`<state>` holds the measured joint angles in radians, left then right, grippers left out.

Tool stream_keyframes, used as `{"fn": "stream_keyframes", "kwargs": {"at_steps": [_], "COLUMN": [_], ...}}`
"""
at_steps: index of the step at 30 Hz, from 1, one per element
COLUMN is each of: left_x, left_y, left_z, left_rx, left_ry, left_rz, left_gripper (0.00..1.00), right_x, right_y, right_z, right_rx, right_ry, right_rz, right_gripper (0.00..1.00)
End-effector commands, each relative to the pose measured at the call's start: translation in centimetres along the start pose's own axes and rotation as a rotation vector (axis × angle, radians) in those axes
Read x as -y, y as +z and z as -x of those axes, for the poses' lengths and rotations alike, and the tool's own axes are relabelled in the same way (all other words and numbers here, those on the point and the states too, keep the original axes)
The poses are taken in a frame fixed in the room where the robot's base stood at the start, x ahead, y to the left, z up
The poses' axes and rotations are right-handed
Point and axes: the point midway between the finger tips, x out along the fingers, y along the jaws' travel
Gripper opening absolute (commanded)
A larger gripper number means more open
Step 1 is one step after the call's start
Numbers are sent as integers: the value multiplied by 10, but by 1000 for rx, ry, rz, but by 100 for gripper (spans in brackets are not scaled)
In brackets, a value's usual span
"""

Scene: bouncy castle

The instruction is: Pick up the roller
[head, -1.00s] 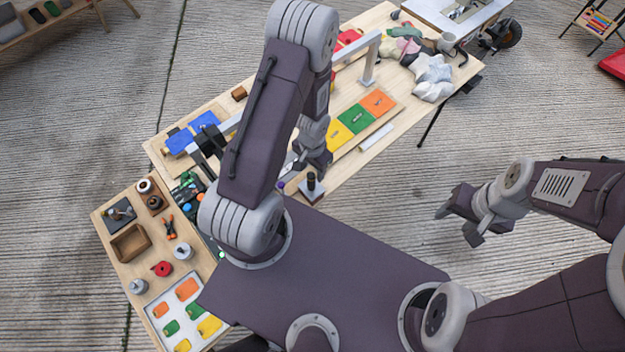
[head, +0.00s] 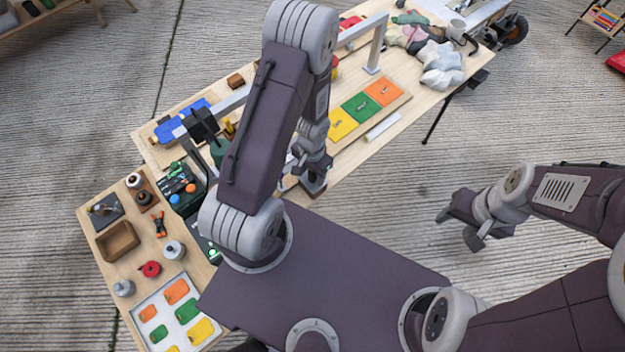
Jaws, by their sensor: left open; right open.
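My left gripper (head: 312,166) is open. A slim white cylinder (head: 382,127) also lies on the bench beside the coloured panels. My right gripper (head: 466,222) is open and empty over bare floor at the right, away from the bench.
The workbench (head: 405,118) holds a board of yellow, green and orange panels (head: 361,107), a grey frame (head: 371,55) and crumpled cloth (head: 440,66). A lower side table (head: 98,240) carries a wooden tray (head: 118,241), jars and a patch sheet.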

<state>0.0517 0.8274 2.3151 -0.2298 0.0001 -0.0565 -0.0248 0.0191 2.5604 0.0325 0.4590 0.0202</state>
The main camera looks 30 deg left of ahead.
Motion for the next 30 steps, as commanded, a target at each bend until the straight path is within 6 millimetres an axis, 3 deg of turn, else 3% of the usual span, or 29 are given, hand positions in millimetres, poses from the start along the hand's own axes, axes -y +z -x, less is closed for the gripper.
{"fn": "stream_keyframes", "kwargs": {"at_steps": [6,8,12,23,30], "left_x": [0,0,0,0,0], "left_y": [0,0,0,-1,-1], "left_z": [-2,-2,-2,5,48], "left_rx": [-1,-1,-1,-2,-2], "left_ry": [0,0,0,0,-1], "left_rz": [0,0,0,-1,-1], "left_gripper": [51,38,0,0,0], "right_x": [0,0,0,0,1], "right_y": [0,0,0,-1,-5], "right_z": [-1,-1,-1,5,48], "right_rx": [-1,-1,-1,-1,-1], "right_ry": [0,0,0,0,0], "right_rz": [0,0,0,0,0], "right_gripper": [50,50,50,50,50]}}
